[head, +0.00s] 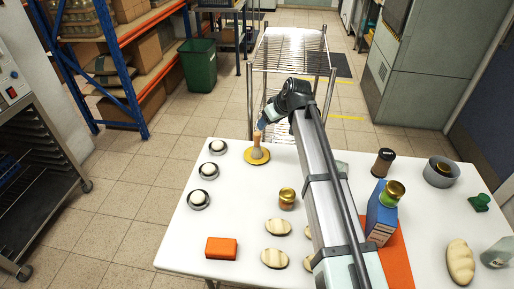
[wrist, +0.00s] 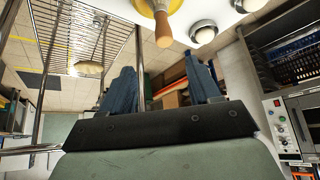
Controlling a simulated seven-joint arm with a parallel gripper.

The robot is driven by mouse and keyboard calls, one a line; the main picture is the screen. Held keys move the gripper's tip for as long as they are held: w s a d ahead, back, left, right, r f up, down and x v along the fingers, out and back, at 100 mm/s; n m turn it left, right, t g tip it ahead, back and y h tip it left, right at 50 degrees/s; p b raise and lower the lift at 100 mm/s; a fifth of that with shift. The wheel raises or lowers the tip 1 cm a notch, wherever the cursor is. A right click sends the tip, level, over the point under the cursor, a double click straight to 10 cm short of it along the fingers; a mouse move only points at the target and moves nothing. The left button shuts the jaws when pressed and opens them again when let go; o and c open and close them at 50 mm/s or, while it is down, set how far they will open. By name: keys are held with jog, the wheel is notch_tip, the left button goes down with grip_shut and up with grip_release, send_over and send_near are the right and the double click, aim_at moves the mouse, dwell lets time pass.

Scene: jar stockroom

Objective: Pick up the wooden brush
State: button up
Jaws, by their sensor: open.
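The wooden brush (head: 256,146) stands upright, handle up, on a round yellow dish (head: 247,159) near the far left edge of the white table. Its wooden handle also shows at the top of the wrist view (wrist: 163,30). My gripper (head: 262,123) is just above and beyond the brush, partly hidden by my own wrist in the head view. In the wrist view its two blue fingers are spread apart with nothing between them (wrist: 162,82). The handle shows above the gap between the fingers, apart from them.
Several round white-topped items (head: 209,170) stand left of the dish. A gold-lidded jar (head: 287,198), an orange block (head: 221,248) and striped loaves (head: 277,227) lie nearer. A blue carton (head: 380,217) stands right of my arm. A wire rack (head: 290,50) stands beyond the table.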

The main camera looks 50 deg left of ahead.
aim_at(257, 134)
jog(key=x, duration=1.3)
jog(key=shift+s+a+f, duration=0.2)
jog(key=shift+s+f, duration=0.15)
jog(key=shift+c, duration=0.3)
grip_shut()
